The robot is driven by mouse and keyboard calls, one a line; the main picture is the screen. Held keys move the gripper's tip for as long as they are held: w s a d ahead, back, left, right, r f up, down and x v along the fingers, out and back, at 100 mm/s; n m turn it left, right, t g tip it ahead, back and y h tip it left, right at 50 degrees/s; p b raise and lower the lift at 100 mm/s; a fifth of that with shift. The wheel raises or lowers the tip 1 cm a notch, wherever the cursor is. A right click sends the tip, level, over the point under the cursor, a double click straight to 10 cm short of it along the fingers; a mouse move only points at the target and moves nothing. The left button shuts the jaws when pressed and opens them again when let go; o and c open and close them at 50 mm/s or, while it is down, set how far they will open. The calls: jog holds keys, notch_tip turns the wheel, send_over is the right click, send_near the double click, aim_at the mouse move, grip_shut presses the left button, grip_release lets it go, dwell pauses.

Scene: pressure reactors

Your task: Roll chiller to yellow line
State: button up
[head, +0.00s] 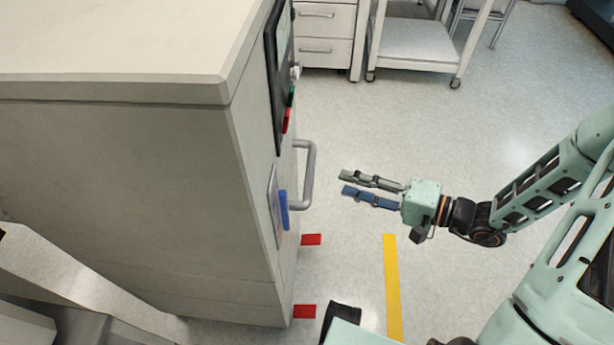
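The chiller (140,190) is a tall beige-grey cabinet filling the left of the head view. Its front, facing right, carries a grey bar handle (309,175), a dark control panel and a blue part below. My gripper (343,183) is open and empty, its two fingers pointing left at the handle. A gap shows between the fingertips and the handle, so they are apart. The yellow line (392,285) is a strip of tape on the floor, right of the chiller and below my gripper in the picture. The chiller's wheels are not visible.
A white drawer unit (325,35) and a wheeled cart (418,42) stand at the back. The floor (400,120) between them and my arm is clear.

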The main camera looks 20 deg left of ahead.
aim_at(310, 174)
jog(key=b+x, duration=0.1)
jog(key=x, duration=0.9)
jog(key=shift+a+f, duration=0.1)
jog(key=shift+a, duration=0.3)
grip_shut()
